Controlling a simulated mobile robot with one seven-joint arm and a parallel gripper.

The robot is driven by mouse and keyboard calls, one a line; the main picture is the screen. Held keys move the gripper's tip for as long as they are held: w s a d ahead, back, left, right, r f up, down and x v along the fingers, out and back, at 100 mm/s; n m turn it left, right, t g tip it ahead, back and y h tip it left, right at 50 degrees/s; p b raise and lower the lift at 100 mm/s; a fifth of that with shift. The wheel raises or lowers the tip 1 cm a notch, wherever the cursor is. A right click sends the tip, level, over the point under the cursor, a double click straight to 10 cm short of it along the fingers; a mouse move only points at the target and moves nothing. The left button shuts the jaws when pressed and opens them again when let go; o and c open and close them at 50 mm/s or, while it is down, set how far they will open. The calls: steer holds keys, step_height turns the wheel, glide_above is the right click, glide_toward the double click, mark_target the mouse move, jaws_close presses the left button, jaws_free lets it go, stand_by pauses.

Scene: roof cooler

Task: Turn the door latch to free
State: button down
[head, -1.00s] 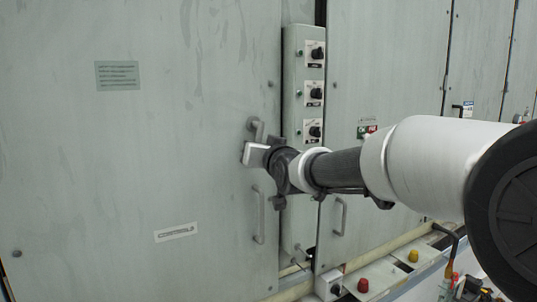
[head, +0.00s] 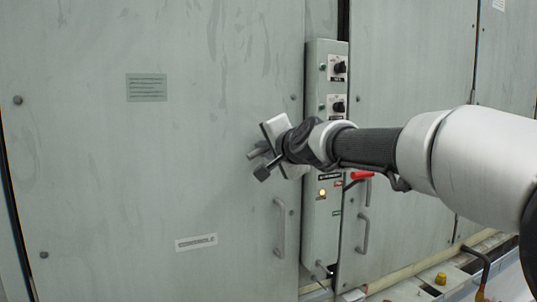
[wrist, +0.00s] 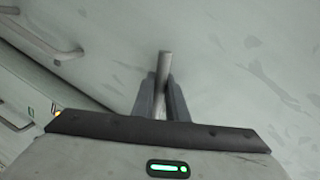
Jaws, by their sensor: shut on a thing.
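The door latch is a short grey bar (head: 254,153) on the large pale green door (head: 100,160). In the head view its end sticks out to the left of my gripper (head: 270,155), which hides the rest. My gripper is shut on the bar and is turned at a slant in the head view. The latch pivot is hidden.
A fixed pull handle (head: 280,228) is on the door just below my gripper. A narrow control box (head: 322,235) with black knobs stands to the right, behind my arm.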

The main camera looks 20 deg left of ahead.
steer(key=shift+s+a+r+m+g+y+p, duration=0.15)
steer(key=shift+r+m+g+p, duration=0.1)
steer(key=shift+r+m, duration=0.5)
steer(key=shift+w+d+r+m+g+y+p, duration=0.15)
steer(key=shift+r+m+g, duration=0.2)
steer(key=shift+m, duration=0.7)
steer(key=shift+s+a+r, duration=0.15)
steer(key=c, duration=1.7)
jaws_free()
steer(key=shift+c, duration=0.2)
steer(key=b+v, duration=1)
steer(key=v, duration=0.7)
steer(key=shift+b, duration=0.3)
